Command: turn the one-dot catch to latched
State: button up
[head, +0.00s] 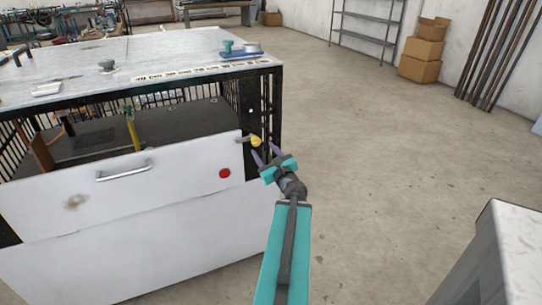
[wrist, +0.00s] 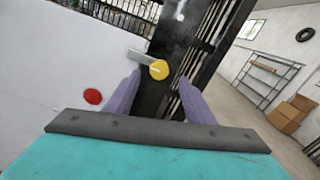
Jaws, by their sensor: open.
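A yellow round knob (head: 256,141) with a short grey bar sits on the black corner post of the cabinet, by the top right corner of the white front panel (head: 140,190). It appears to be the catch; I cannot clearly count its dots. In the wrist view the knob (wrist: 159,69) has a small mark on its face, and its grey bar (wrist: 141,57) points left and slightly up, reaching toward the panel's edge. My gripper (head: 265,152) is open and empty in front of the knob. In the wrist view the purple fingers stand either side below it, apart from it.
A red round spot (head: 224,173) and a metal handle (head: 124,170) are on the white panel. A blue tray (head: 240,54) with small items lies on the cabinet top.

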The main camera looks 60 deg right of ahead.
jog(key=shift+s+a+p, duration=0.25)
jog(key=shift+s+p, duration=0.15)
jog(key=shift+p, duration=1.7)
jog(key=p+v, duration=0.1)
jog(key=p, duration=0.5)
jog(key=shift+s+a+r, duration=0.1)
jog(key=shift+s+a, duration=0.1)
jog(key=shift+s, duration=0.1)
jog(key=shift+p+v, duration=1.3)
jog(key=shift+v, duration=0.2)
